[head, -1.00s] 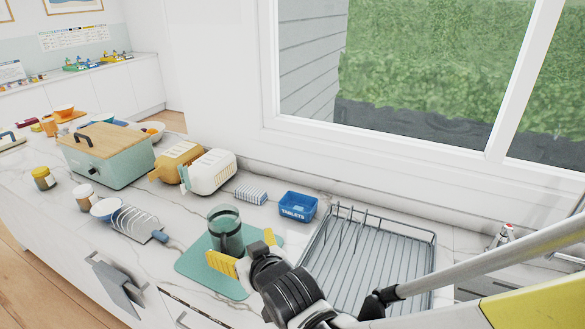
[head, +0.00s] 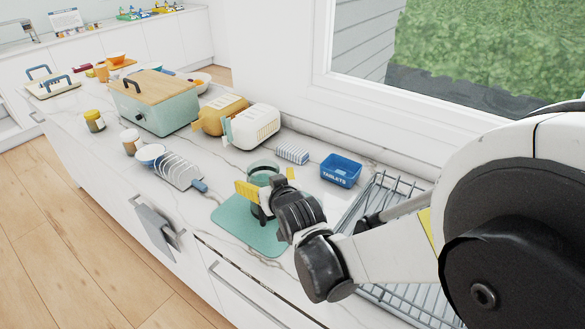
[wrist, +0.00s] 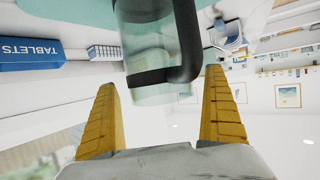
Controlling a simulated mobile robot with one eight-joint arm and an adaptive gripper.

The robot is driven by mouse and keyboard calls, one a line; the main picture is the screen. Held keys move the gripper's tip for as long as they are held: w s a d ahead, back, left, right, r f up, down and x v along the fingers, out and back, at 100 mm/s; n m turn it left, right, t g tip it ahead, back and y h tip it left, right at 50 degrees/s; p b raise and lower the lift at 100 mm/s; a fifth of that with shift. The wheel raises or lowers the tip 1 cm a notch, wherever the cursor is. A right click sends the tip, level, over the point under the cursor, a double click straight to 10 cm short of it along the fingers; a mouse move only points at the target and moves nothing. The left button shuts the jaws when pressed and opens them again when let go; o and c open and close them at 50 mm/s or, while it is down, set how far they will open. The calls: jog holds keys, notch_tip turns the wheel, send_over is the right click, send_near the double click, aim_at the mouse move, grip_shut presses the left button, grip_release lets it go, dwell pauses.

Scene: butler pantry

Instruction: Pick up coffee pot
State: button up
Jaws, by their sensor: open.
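The coffee pot (head: 263,172) is a clear greenish glass vessel with a dark handle. It stands on a teal mat (head: 232,224) on the counter, partly hidden behind my gripper in the head view. In the wrist view the coffee pot (wrist: 142,40) appears upside down, its dark handle (wrist: 165,76) reaching toward the space between the fingers. My gripper (head: 266,184) is open, with its yellow fingers apart; they also show in the wrist view (wrist: 160,115). Whether either finger touches the pot cannot be told.
A wire dish rack (head: 400,295) stands to the right, under my arm. A blue tablets box (head: 341,170) and a striped sponge (head: 292,153) lie behind. A toast rack (head: 178,170), a white toaster (head: 254,126) and a green bread bin (head: 160,108) are to the left.

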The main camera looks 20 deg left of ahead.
jog(key=shift+w+a+f, duration=0.1)
jog(key=shift+w+a, duration=0.05)
jog(key=shift+c, duration=0.7)
jog(key=c, duration=1.4)
jog(key=shift+o, duration=0.2)
